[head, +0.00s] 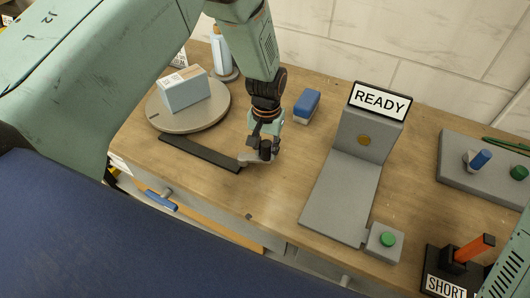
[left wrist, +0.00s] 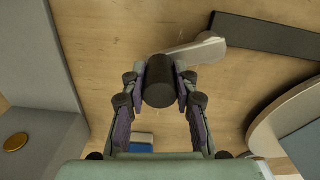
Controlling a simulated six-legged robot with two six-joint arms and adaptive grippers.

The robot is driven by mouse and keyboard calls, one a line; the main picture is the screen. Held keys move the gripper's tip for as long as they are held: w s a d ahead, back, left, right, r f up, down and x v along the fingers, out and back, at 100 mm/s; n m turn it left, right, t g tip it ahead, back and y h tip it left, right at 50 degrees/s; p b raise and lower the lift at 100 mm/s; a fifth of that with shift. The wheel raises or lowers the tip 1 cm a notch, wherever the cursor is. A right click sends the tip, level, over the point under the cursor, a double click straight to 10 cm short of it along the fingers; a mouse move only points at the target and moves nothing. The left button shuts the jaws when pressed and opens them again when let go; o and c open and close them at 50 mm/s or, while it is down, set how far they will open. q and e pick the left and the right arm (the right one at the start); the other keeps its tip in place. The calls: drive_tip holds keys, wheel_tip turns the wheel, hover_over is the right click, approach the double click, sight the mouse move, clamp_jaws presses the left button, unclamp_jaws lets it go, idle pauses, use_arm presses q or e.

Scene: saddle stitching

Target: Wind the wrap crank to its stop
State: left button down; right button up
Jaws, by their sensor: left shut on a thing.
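The wrap crank has a short light-grey arm (head: 247,160) and an upright black knob (head: 266,151), near the table's front edge. A black bar (head: 200,152) runs from the crank toward the round grey turntable (head: 218,112), which bears a white carton (head: 184,92). My left gripper (head: 264,143) points down and is shut on the knob. In the left wrist view the knob (left wrist: 160,85) sits between both fingers, and the crank arm (left wrist: 195,48) extends up and right from it. My right gripper is out of view.
Behind the crank lies a blue and white block (head: 306,106). To the right stand a grey L-shaped stand (head: 342,190) with a READY sign (head: 380,101) and a green button (head: 388,239). A grey board (head: 455,178) with blue and green parts lies far right. Wood between crank and stand is clear.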

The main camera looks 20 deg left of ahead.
use_arm(q)
drive_tip(key=shift+w+a+n, duration=0.15)
drive_tip(key=shift+w+n, duration=0.25)
drive_tip(key=shift+n, duration=0.3)
drive_tip(key=c, duration=1)
unclamp_jaws()
wheel_tip(320, 180, up, 12)
drive_tip(key=shift+r, duration=0.1)
